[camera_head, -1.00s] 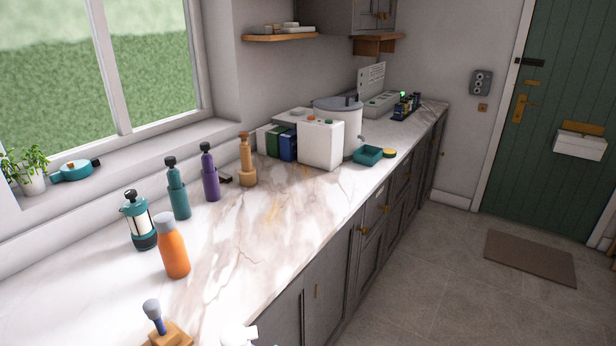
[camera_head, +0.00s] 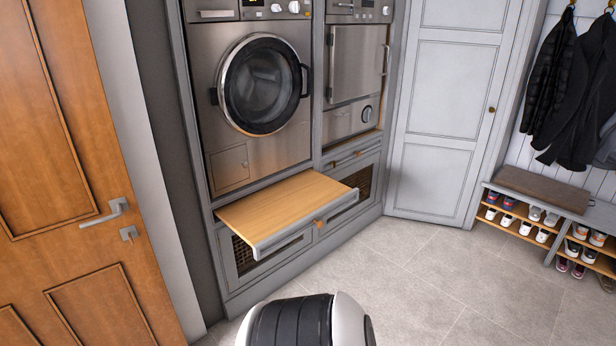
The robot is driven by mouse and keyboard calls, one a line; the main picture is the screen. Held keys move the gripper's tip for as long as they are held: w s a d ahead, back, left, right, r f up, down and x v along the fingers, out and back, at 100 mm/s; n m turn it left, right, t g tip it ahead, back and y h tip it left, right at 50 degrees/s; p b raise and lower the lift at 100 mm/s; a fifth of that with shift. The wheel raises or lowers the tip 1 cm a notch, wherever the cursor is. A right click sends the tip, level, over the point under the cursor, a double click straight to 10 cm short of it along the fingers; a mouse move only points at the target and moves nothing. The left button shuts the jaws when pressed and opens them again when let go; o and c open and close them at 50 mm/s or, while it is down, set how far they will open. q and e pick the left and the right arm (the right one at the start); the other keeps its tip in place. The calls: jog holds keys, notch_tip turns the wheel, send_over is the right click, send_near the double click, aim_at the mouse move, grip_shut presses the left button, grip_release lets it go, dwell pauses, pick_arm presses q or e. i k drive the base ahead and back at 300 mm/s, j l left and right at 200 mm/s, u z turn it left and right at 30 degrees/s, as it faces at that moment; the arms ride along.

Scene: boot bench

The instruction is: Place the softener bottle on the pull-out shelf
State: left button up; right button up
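The pull-out shelf (camera_head: 285,208) is a wooden board with a grey front edge, slid out below the washing machine. Its top is bare. The softener bottle does not show in this view. Neither gripper can be seen. A rounded black and white part of my own body (camera_head: 305,322) shows at the bottom middle, in front of the shelf.
The washing machine (camera_head: 262,85) has its round door shut. A wooden door (camera_head: 75,190) stands at the left. A tall grey cupboard (camera_head: 447,110) is to the right. A shoe bench (camera_head: 535,190) with hanging coats is at far right. The tiled floor (camera_head: 430,285) is clear.

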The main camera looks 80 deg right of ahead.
aim_at(286, 204)
jog(key=l+z, duration=0.2)
jog(key=l, duration=0.25)
jog(key=l+z, duration=0.2)
jog(key=l, duration=0.25)
jog(key=l+z, duration=0.2)
jog(key=l, duration=0.25)
jog(key=i+l+z, duration=0.2)
jog(key=l, duration=0.2)
jog(key=l+z, duration=0.2)
jog(key=l, duration=0.25)
jog(key=i+l+z, duration=0.2)
jog(key=l, duration=0.2)
jog(key=i+l+z, duration=0.2)
jog(key=l, duration=0.15)
jog(key=i+l, duration=0.15)
jog(key=l, duration=0.2)
jog(key=i+l, duration=0.1)
jog(key=l, duration=0.25)
jog(key=i+l, duration=0.15)
jog(key=l, duration=0.2)
jog(key=i+l, duration=0.1)
jog(key=l, duration=0.25)
